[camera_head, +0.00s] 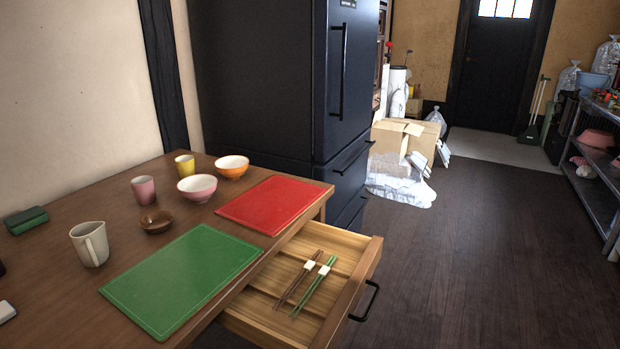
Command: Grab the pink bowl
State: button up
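The pink bowl (197,188) stands upright on the wooden table (60,261). It is pink outside and whitish inside. An orange bowl (232,167) is close to its upper right, and a brown dish (156,221) is to its lower left. A pink cup (143,190) is to its left and a yellow cup (185,165) is behind it. My gripper is not in view.
A red board (275,204) and a green board (182,280) lie on the table. A beige pitcher (90,244) stands at left. An open drawer (341,300) with chopsticks juts out at the table's right. A dark fridge (255,75) stands behind.

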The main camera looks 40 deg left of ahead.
aim_at(196, 189)
jog(key=i, duration=2.15)
jog(key=u, duration=3.85)
